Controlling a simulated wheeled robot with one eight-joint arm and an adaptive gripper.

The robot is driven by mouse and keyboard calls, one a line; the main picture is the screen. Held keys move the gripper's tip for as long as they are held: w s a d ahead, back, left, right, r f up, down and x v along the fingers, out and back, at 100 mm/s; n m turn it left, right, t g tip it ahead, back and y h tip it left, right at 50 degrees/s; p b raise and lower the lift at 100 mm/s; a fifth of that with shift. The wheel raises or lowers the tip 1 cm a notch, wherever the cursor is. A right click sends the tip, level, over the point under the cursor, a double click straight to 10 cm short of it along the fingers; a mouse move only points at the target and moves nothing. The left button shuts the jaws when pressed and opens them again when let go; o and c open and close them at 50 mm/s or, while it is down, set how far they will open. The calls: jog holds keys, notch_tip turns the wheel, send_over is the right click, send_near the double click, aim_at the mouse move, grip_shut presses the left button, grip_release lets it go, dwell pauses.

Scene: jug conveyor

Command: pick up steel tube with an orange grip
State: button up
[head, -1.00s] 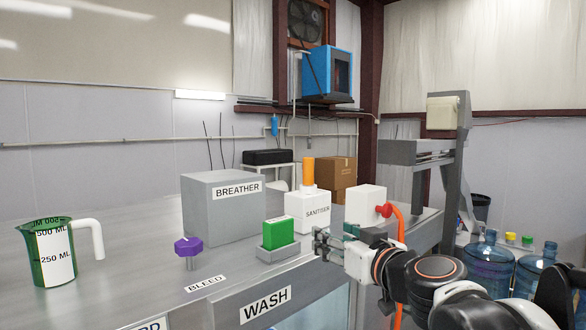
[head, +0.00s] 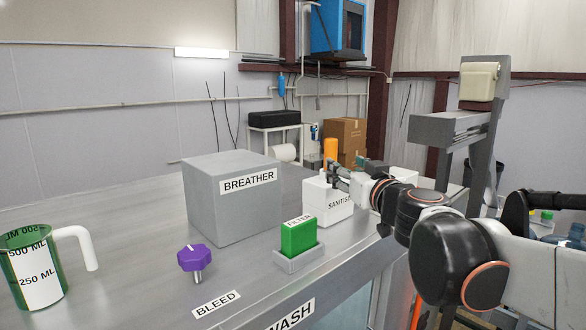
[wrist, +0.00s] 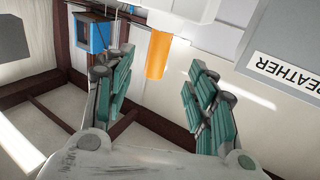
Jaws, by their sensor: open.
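The orange grip (head: 330,149) stands upright above the white box labelled SANITISER (head: 318,203) in the head view. The steel part of the tube is not visible. My gripper (head: 347,170) is open, just right of the grip and above the box, partly overlapping it in the picture. In the wrist view, the orange grip (wrist: 158,54) appears upside down between and beyond the two open teal-padded fingers of my gripper (wrist: 158,75). No finger clearly touches it.
A grey BREATHER box (head: 232,210) stands left of the SANITISER box. A green FILTER block (head: 299,238), a purple knob (head: 194,257) and a green measuring jug (head: 34,268) are nearer the front. Bare bench top lies between them.

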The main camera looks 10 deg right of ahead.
jog(key=shift+w+a+p, duration=0.2)
jog(key=shift+w+p, duration=0.2)
jog(key=shift+w, duration=1.35)
jog(key=shift+w+a+p, duration=0.15)
jog(key=shift+w+p, duration=0.2)
jog(key=shift+w, duration=1.45)
jog(key=shift+w+a+p, duration=0.2)
jog(key=shift+w+p, duration=0.2)
jog(key=shift+w, duration=1.35)
grip_shut()
